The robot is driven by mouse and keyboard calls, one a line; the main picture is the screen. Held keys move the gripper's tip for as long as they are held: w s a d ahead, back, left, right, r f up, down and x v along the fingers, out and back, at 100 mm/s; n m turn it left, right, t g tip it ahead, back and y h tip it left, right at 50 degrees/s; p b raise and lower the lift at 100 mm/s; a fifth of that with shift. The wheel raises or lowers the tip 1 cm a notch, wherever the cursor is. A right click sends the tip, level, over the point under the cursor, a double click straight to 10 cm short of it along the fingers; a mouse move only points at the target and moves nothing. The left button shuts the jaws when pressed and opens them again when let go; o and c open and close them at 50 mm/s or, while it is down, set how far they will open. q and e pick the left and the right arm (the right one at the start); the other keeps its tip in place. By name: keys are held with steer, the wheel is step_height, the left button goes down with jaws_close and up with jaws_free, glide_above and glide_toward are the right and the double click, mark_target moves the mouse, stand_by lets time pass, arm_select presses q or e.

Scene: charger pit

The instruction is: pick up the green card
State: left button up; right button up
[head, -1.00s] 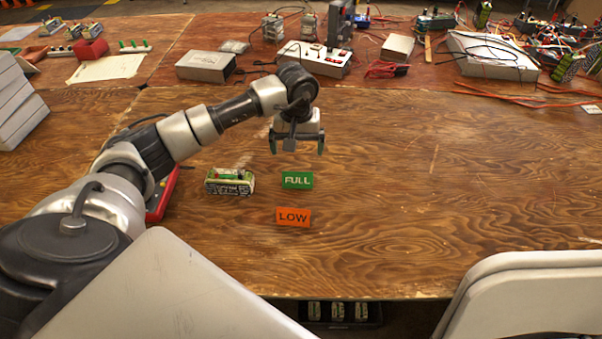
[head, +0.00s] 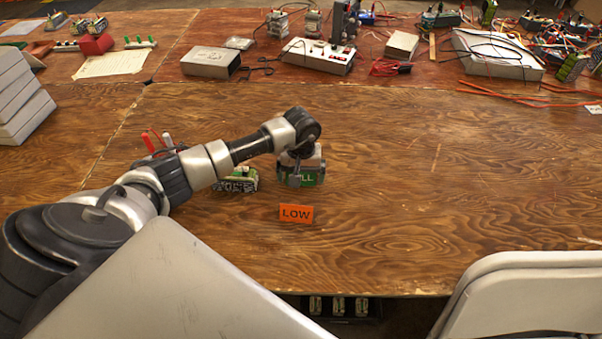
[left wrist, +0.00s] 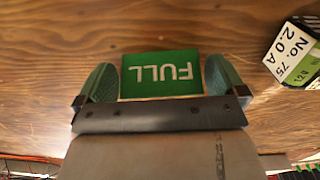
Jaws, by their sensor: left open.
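The green card marked FULL (left wrist: 160,74) lies between the two open fingers of my left gripper in the left wrist view, with a finger on each side. In the head view the green card (head: 312,180) is partly hidden behind my left gripper (head: 299,178). The same gripper (left wrist: 161,84) shows its pads beside the card's ends; I cannot tell whether they touch it. My right gripper is not in view.
A power strip (head: 318,56) is at the back. The table's right side is clear.

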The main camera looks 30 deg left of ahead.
arm_select(q)
steer(key=c, duration=0.7)
